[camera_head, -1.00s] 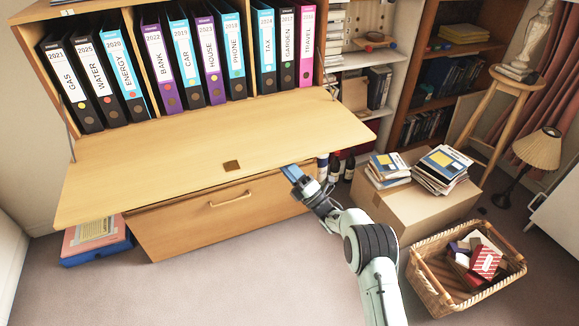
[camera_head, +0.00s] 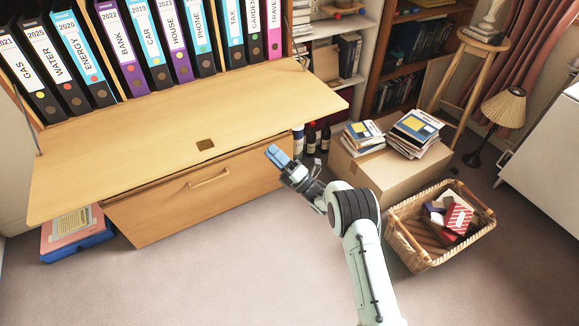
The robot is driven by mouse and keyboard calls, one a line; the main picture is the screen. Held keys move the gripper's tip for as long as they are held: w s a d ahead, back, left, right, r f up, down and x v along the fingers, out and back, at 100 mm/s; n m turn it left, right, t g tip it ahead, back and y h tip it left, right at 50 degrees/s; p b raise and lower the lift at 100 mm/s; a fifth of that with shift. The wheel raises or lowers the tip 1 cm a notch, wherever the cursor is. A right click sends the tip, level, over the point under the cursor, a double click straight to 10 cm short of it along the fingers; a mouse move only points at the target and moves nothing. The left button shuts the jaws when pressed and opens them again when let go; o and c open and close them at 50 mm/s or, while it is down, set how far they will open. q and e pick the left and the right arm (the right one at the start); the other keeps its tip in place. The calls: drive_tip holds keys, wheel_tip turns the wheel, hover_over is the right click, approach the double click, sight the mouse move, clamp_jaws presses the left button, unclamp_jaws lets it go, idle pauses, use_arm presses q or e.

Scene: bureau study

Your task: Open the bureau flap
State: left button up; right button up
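The bureau flap (camera_head: 150,135) is folded down and lies about level, a wide wooden board in front of the bureau's row of binders (camera_head: 130,45). My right gripper (camera_head: 276,155) is just past the right part of the flap's front edge, over the drawer's right end in the picture, apart from the flap as far as I can see. Its blue fingertips look close together, but the gap cannot be made out. My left gripper is not in view.
A cardboard box (camera_head: 385,185) with stacks of books stands right of the bureau, near my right arm. A wicker basket (camera_head: 410,252) is on the floor at right. Dark bottles (camera_head: 311,139) stand behind my gripper. The front carpet is clear.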

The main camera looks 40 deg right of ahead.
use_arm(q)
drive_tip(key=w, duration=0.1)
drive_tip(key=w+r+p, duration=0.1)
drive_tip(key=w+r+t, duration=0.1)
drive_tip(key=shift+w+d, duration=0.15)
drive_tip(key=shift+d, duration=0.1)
use_arm(e)
drive_tip(key=v, duration=0.8)
drive_tip(key=shift+s, duration=0.25)
